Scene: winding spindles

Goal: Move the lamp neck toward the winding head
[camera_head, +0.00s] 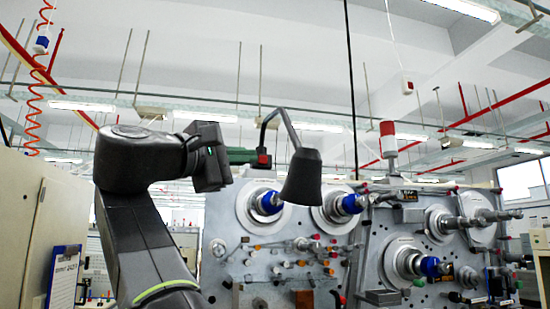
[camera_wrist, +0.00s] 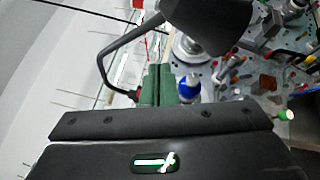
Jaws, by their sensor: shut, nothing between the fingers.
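The lamp has a thin dark bent neck (camera_head: 288,122) and a dark cone-shaped shade (camera_head: 302,178) in the head view. The shade hangs in front of the winding machine, between two blue-tipped spindles (camera_head: 268,203) (camera_head: 349,204). In the wrist view the neck (camera_wrist: 122,46) curves at upper left into the shade (camera_wrist: 208,25). My gripper (camera_wrist: 160,72) has green fingers, shut together and empty. The fingers lie to the right of the neck's lower part in that view. In the head view the gripper (camera_head: 243,156) is near the lamp's black and red base (camera_head: 262,158). I cannot tell whether they touch.
The grey machine panel (camera_head: 330,240) carries several knobs, guides and a lower right spindle (camera_head: 429,266). A red and white signal light (camera_head: 388,140) stands above it. A beige cabinet (camera_head: 25,220) is at left, and a red coiled hose (camera_head: 36,95) hangs above.

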